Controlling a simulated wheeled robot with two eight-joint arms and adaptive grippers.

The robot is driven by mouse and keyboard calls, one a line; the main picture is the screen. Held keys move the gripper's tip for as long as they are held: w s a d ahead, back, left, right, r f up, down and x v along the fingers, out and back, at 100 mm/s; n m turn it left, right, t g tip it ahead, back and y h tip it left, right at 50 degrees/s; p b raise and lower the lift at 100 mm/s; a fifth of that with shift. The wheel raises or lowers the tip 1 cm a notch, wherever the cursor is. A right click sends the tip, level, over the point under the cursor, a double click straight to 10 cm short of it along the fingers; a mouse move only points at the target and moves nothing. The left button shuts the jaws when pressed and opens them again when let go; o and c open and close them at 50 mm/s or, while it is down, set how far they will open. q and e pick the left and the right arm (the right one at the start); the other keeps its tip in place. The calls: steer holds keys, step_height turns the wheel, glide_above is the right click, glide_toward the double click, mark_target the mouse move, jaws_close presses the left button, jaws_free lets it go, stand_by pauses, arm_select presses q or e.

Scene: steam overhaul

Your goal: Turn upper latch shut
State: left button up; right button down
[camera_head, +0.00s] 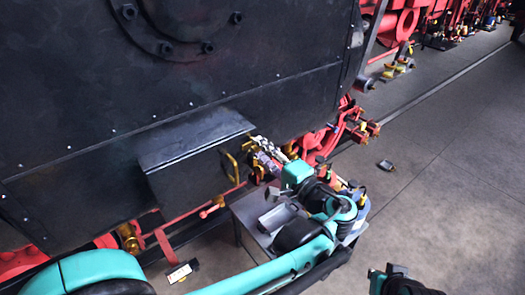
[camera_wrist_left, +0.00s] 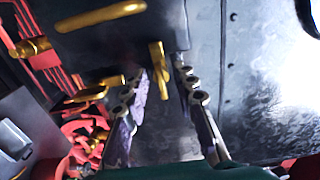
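A dark metal box (camera_head: 190,150) juts from the side of the black locomotive; its face also shows in the left wrist view (camera_wrist_left: 112,45). A yellow handle (camera_head: 231,166) sits on its end face, seen as a long bar in the left wrist view (camera_wrist_left: 100,16). A yellow latch (camera_wrist_left: 158,62) stands near the box's edge, which I take for the upper latch. My left gripper (camera_head: 258,147) is at the box's upper corner. In the left wrist view its fingers (camera_wrist_left: 160,75) are apart, one on each side of the latch; contact cannot be told.
A grey cart (camera_head: 255,243) with a small tray (camera_head: 277,217) stands below my left forearm. Red rods and yellow fittings crowd under the locomotive. A small dark object (camera_head: 386,165) lies on the floor. The floor at the right is mostly clear.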

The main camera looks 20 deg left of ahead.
arm_select(q)
steer(key=v, duration=0.7)
steer(key=shift+s+d, duration=0.15)
steer(key=shift+d, duration=0.05)
steer(key=s+a+f+g+h+b, duration=0.1)
steer(key=a+f+h+b, duration=0.2)
steer(key=f, duration=0.4)
steer(key=s+a+f+n+g+h+b, duration=0.1)
steer(key=a+f+g+b, duration=0.15)
steer(key=a+f, duration=0.35)
steer(key=s+a+f+g+h+b, duration=0.1)
steer(key=s+a+f+h+b, duration=0.2)
steer(key=f, duration=0.4)
steer(key=s+d+f+n+h+b, duration=0.1)
steer(key=s+f+n+h+b, duration=0.2)
steer(key=f+b, duration=0.2)
steer(key=s+d+f+n+h+b, duration=0.2)
steer(key=s+f+n+h+b, duration=0.1)
steer(key=f, duration=0.9)
steer(key=shift+s+f+t+h+b, duration=0.3)
steer(key=shift+h+b, duration=0.3)
steer(key=shift+b, duration=0.65)
steer(key=shift+w, duration=0.1)
